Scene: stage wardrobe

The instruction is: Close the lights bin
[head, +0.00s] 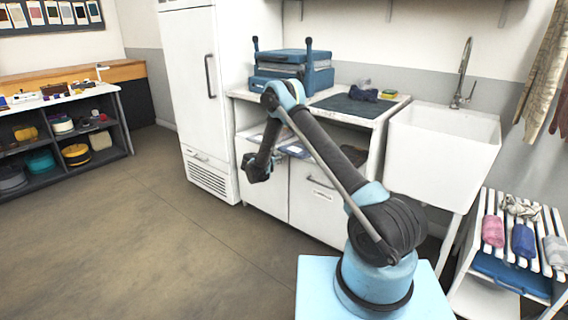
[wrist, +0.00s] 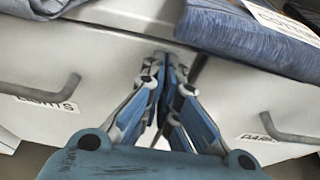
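The lights bin (wrist: 100,75) is a white front with a grey bar handle (wrist: 50,94) and a "LIGHTS" label (wrist: 45,103), at left in the wrist view. In the head view its front (head: 264,197) is the left one under the counter, partly hidden by my gripper. I cannot tell from these frames whether it stands out from its neighbour. My gripper (wrist: 167,66) has its fingertips together with nothing visible between them. It points at the white fronts, right of the lights handle, near a dark gap between the two bins. In the head view my gripper (head: 257,170) hangs before the left bin; contact is unclear.
The darks bin (head: 315,208) is to the right, with its own handle (wrist: 288,133). Folded blue cloth (wrist: 250,35) lies above the fronts. A tall white cabinet (head: 196,90) stands left, a sink (head: 440,140) right. Floor (head: 150,230) at left is clear.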

